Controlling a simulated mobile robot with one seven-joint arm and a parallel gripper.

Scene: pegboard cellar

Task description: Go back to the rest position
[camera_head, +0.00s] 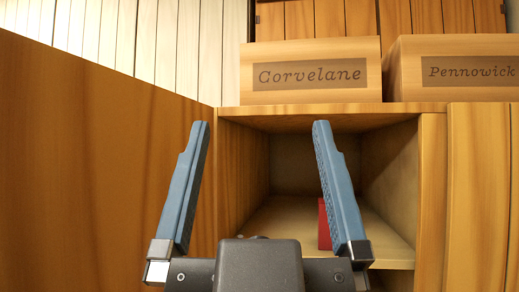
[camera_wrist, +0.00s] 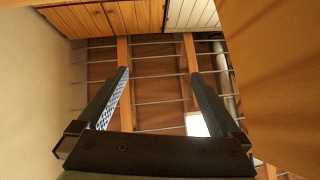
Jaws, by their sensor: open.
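My gripper (camera_head: 258,180) is open, with its two blue fingers spread wide and nothing between them. In the head view it is in front of an open wooden cabinet compartment (camera_head: 300,215). In the wrist view my gripper (camera_wrist: 158,95) also shows empty between the fingers. A red object (camera_head: 324,225) stands on the compartment floor, partly hidden behind the right finger. A small dark thing beside it is mostly hidden by my gripper's body.
A wooden door or panel (camera_head: 95,150) fills the left side. Boxes labelled Corvelane (camera_head: 310,50) and Pennowick (camera_head: 455,95) sit on the cabinet top. The wrist view shows a pale wall (camera_wrist: 30,90), wooden beams and thin bars (camera_wrist: 155,75), and a wooden panel (camera_wrist: 275,60) at right.

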